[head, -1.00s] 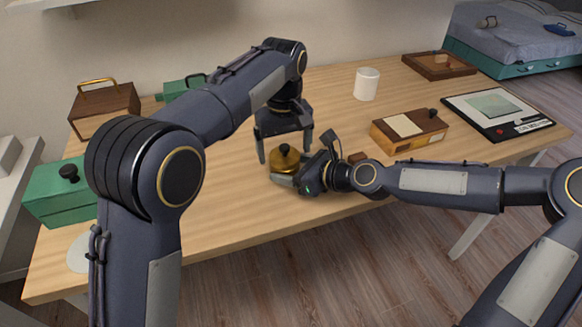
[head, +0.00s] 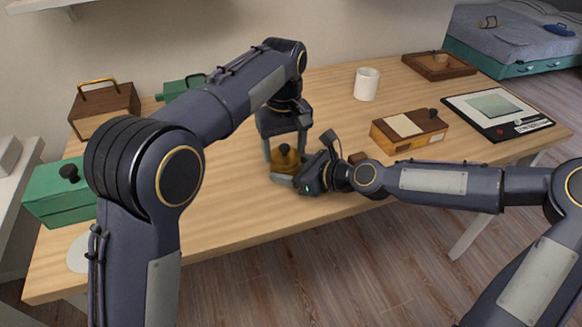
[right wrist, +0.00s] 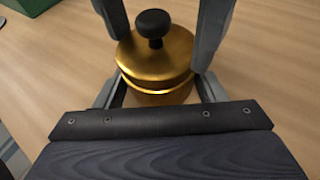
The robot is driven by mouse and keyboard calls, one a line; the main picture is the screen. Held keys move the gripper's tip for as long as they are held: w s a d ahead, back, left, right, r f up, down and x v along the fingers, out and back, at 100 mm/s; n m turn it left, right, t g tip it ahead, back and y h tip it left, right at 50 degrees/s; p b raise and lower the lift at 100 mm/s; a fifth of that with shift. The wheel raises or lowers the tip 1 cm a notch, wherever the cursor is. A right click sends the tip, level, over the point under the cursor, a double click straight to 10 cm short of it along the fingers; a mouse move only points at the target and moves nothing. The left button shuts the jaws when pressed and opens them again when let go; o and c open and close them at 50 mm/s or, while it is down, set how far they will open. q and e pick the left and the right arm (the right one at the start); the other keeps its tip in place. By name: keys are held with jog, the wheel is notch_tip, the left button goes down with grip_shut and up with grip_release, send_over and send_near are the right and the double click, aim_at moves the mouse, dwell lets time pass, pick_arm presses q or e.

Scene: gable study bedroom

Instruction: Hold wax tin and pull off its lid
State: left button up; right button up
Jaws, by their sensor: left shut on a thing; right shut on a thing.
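The wax tin (head: 284,169) is round and brassy and stands upright on the desk. Its lid (right wrist: 155,62) has a black knob (right wrist: 153,26) on top and sits on the tin, with a seam showing below its rim. My left gripper (head: 285,153) comes down from above, its two fingers shut on opposite sides of the lid; both fingers also show in the right wrist view. My right gripper (right wrist: 158,92) reaches in low from the right and is shut on the tin's body. Its fingertips are partly hidden.
On the wooden desk (head: 225,215), a brown-topped box (head: 408,130) and a white mug (head: 366,84) stand to the right. A flat board (head: 497,110) and brown tray (head: 439,65) lie farther right. Green boxes (head: 60,196) and a handled brown box (head: 105,105) stand left.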

aim_at(284, 146)
pick_arm(q)
jog(key=shift+r, duration=2.95)
jog(key=shift+r, duration=2.3)
pick_arm(e)
jog(key=o, duration=1.2)
jog(key=shift+d, duration=0.15)
